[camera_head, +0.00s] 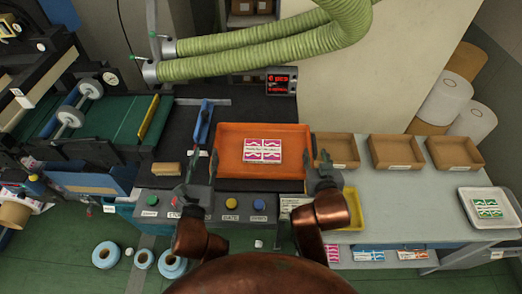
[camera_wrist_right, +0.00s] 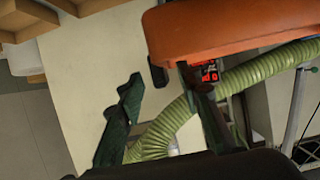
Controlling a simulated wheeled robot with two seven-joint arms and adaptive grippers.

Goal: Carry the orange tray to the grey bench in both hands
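The orange tray (camera_head: 225,175) holds pink-and-white packets (camera_head: 262,150) and appears level, over the dark worktop beside the grey bench (camera_head: 400,205). My left gripper (camera_head: 200,160) is at the tray's left end, fingers apart, one close to the tray wall. My right gripper (camera_head: 318,172) is at the tray's right end. In the right wrist view its fingers (camera_wrist_right: 155,95) are spread, with the orange tray (camera_wrist_right: 220,35) at the upper right, close to one finger. Whether either gripper touches the tray is unclear.
Several cardboard trays (camera_head: 397,152) line the bench's back. A white tray with green packets (camera_head: 488,208) is at its right end. A yellow tray (camera_head: 352,210) is partly behind my right arm. Green hoses (camera_head: 260,55) hang behind. The bench's middle is clear.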

